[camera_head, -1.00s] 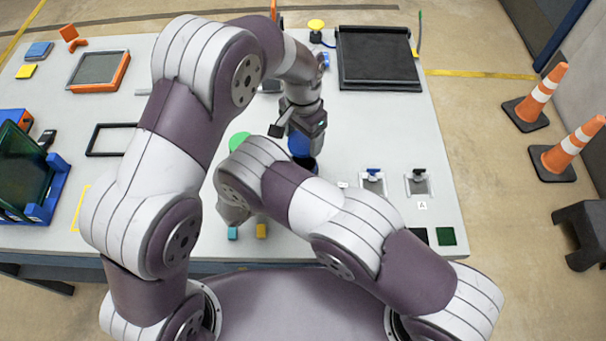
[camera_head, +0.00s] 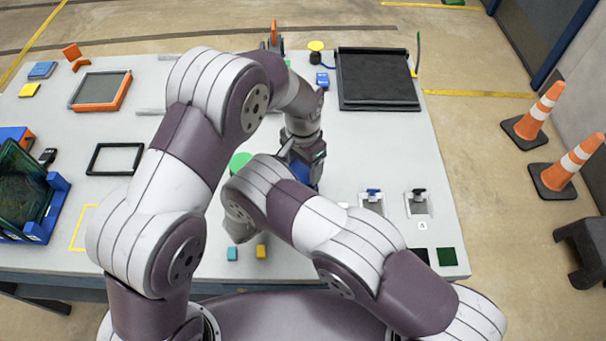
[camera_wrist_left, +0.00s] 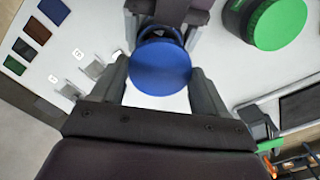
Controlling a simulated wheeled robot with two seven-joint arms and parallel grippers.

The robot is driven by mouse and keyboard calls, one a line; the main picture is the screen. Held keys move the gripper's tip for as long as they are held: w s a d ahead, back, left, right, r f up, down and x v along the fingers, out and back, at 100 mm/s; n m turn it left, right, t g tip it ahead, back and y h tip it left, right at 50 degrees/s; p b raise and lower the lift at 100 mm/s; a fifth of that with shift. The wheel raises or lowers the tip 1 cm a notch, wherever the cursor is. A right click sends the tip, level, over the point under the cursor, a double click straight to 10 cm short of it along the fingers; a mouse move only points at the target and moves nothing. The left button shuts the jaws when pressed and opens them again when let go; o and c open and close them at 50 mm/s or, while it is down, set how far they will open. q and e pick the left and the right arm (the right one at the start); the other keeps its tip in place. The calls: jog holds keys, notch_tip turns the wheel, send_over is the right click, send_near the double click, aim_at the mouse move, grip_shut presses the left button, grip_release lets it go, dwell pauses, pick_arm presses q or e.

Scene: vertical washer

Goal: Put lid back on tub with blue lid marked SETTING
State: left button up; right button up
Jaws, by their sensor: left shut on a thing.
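The round blue lid (camera_wrist_left: 160,68) is between the fingers of my left gripper (camera_wrist_left: 160,82), which is shut on it; no marking is readable on it. In the head view my left gripper (camera_head: 304,160) points down, with blue (camera_head: 308,181) showing below it. A dark rounded rim (camera_wrist_left: 160,34) shows just past the lid in the left wrist view, probably the tub. I cannot tell whether lid and tub touch. My right arm bends in front of this spot; its gripper is mostly hidden, with grey parts at the top of the wrist view.
A black tub with a green lid (camera_wrist_left: 280,24) stands close by; its lid also shows in the head view (camera_head: 240,160). Two small clamp fixtures (camera_head: 372,201) are to the right. Small teal (camera_head: 232,254) and yellow (camera_head: 261,251) blocks lie near the front edge.

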pick_arm(q)
jog(key=shift+f, duration=1.1)
jog(key=shift+f, duration=0.9)
jog(key=shift+f, duration=0.5)
pick_arm(e)
jog(key=c, duration=0.6)
pick_arm(q)
jog(key=m, duration=0.6)
pick_arm(e)
jog(key=shift+o, duration=0.2)
pick_arm(q)
jog(key=o, duration=1)
